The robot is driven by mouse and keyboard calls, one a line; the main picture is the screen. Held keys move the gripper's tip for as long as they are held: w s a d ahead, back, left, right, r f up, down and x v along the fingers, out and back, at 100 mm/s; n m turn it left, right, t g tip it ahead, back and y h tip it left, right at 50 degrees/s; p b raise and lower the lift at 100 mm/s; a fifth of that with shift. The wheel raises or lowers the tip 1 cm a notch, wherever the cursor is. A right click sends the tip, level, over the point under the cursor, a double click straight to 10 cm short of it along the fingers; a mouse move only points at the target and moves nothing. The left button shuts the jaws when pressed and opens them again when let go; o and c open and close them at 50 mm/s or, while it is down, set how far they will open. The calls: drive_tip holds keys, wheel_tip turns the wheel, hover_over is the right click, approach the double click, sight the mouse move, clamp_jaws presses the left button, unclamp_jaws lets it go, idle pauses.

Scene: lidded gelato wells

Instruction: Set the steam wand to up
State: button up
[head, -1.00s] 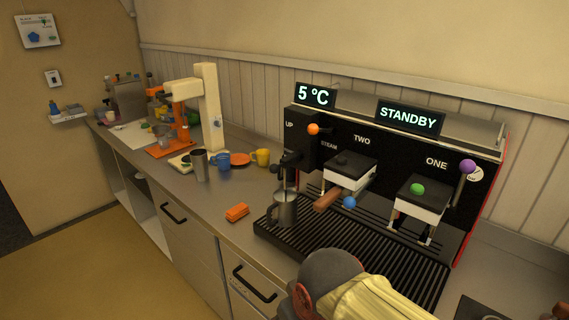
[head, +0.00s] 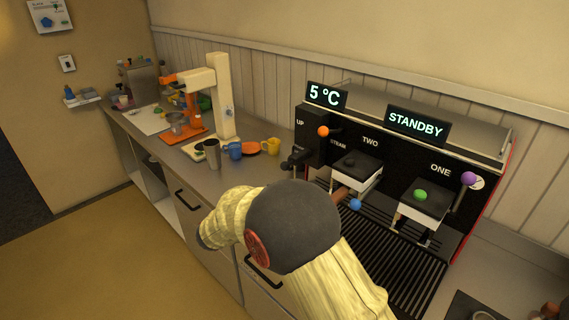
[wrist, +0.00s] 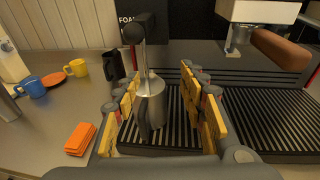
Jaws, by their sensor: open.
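The steam wand (head: 298,158) is at the left end of the espresso machine, below the "UP" mark. In the wrist view, its thin metal pipe (wrist: 141,60) hangs from a black joint, pointing down into a steel pitcher (wrist: 151,108) on the drip grate. A dark upright piece (wrist: 113,63) stands just left of the pipe; I cannot tell if it belongs to the wand. My gripper (wrist: 158,85) is open, with yellow-padded fingers on either side of the pitcher. I cannot tell if they touch it. In the head view my arm hides the gripper and pitcher.
An orange-knobbed lever (head: 323,131) sits above the wand. A wooden portafilter handle (wrist: 281,49) projects at the right. An orange block (wrist: 80,138) lies on the counter at the left, with blue (wrist: 30,87) and yellow (wrist: 82,69) cups behind it.

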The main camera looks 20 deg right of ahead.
sight(282, 168)
drive_tip(key=w+r+n+t, duration=0.1)
drive_tip(key=r, duration=0.1)
drive_tip(key=w+a+r+n+t, duration=0.1)
drive_tip(key=w+r+n, duration=0.1)
drive_tip(key=shift+w+h, duration=0.1)
drive_tip(key=shift+h, duration=0.3)
drive_tip(key=b+x, duration=0.1)
drive_tip(key=x, duration=0.6)
drive_tip(key=shift+w+d, duration=0.2)
drive_tip(key=shift+d, duration=0.05)
drive_tip(key=shift+r, duration=0.1)
drive_tip(key=c, duration=0.4)
clamp_jaws()
